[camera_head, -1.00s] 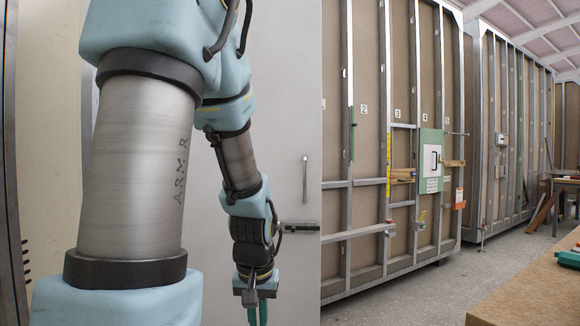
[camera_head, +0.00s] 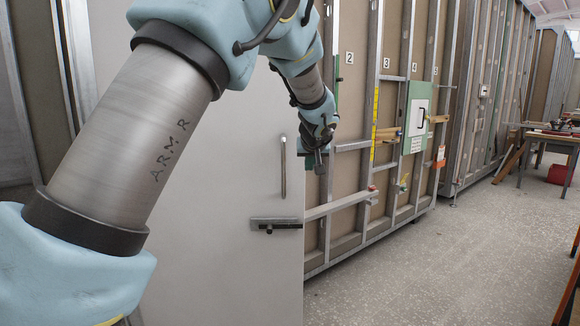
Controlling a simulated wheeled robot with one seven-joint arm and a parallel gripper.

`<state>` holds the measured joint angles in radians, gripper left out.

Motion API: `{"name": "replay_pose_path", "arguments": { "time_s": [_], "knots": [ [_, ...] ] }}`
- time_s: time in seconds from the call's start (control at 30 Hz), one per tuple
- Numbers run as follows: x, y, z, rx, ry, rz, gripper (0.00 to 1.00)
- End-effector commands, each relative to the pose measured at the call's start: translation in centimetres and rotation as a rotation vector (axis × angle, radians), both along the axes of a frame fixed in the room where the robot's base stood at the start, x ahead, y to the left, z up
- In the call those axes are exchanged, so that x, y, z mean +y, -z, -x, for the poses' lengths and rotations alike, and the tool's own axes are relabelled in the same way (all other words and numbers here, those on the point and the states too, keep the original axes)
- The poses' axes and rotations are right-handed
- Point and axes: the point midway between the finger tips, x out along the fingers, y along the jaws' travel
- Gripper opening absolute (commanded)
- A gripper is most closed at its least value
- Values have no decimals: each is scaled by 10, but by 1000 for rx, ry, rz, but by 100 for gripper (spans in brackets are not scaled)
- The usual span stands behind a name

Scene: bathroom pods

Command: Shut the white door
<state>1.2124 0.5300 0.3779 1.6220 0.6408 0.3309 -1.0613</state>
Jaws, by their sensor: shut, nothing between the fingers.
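The white door (camera_head: 220,240) fills the left half of the view behind my arm. It stands out from the metal frame at the left, with its free edge near the picture's middle. An upright bar handle (camera_head: 283,168) and a flat metal latch plate (camera_head: 275,224) sit near that edge. My gripper (camera_head: 308,158) shows just right of the free edge, at about the height of the bar handle. It is shut and empty. Its fingers are small and partly hidden, and I cannot tell whether it touches the door. My arm covers the upper part of the door.
Right of the door stands a studded wall panel (camera_head: 345,215) with numbered bays and a green board (camera_head: 417,115). A workbench (camera_head: 550,140) with a red bin (camera_head: 561,174) stands farther right. An orange-legged stand (camera_head: 568,290) is at the right edge. The speckled floor (camera_head: 440,270) between is clear.

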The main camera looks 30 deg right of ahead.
Motion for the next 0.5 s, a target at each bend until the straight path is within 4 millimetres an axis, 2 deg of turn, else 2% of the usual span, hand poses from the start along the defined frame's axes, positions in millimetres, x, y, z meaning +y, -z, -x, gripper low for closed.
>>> {"name": "replay_pose_path", "arguments": {
  "time_s": [0.17,0.5],
  "knots": [
    [-5,14,-15,2,-3,-2,0],
    [-25,57,-60,3,-2,-3,0]
  ]
}}
